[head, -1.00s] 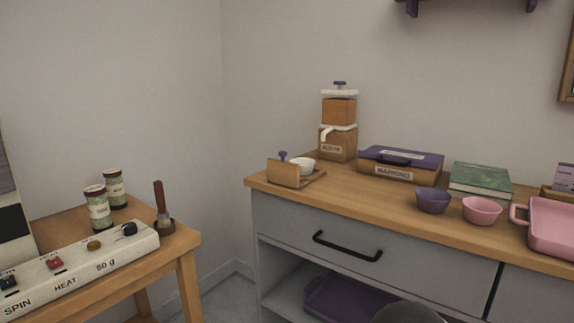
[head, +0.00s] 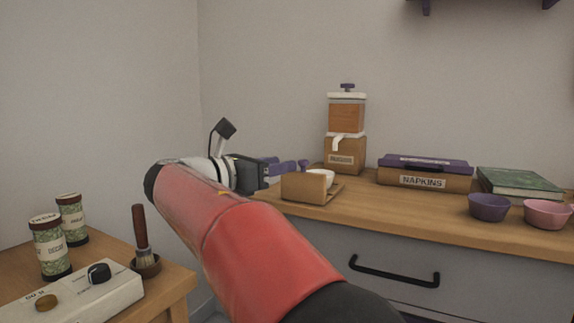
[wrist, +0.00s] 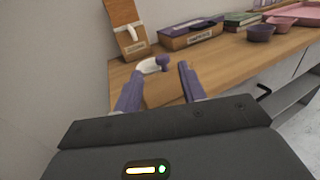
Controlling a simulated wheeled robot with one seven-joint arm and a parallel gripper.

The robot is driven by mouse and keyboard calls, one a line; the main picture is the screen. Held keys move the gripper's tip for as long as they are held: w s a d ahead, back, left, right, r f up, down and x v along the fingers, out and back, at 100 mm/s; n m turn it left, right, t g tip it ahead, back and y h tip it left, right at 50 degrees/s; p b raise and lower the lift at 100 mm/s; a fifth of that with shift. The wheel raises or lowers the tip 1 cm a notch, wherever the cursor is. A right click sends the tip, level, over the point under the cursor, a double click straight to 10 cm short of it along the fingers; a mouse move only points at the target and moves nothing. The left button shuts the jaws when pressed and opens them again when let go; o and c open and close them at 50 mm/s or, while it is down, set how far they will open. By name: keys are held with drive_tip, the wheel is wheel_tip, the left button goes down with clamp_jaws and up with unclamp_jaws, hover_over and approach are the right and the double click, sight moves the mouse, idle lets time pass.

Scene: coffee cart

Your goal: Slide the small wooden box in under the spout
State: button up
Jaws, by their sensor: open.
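My gripper (head: 282,168) is beside the box's left side. In the wrist view my gripper (wrist: 160,70) has its purple fingers apart, with the box (wrist: 163,92) between or just beyond them. Contact cannot be told.
A napkins box (head: 423,180), a green book (head: 520,183), a purple bowl (head: 489,207) and a pink bowl (head: 548,213) stand farther right on the counter. A side table at left holds two jars (head: 50,247), a brush (head: 142,243) and a control panel (head: 75,300).

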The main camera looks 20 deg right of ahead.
sight(300, 161)
drive_tip(key=x, duration=0.7)
drive_tip(key=shift+s+d, duration=0.1)
drive_tip(key=shift+d, duration=0.1)
drive_tip(key=shift+c, duration=0.3)
clamp_jaws()
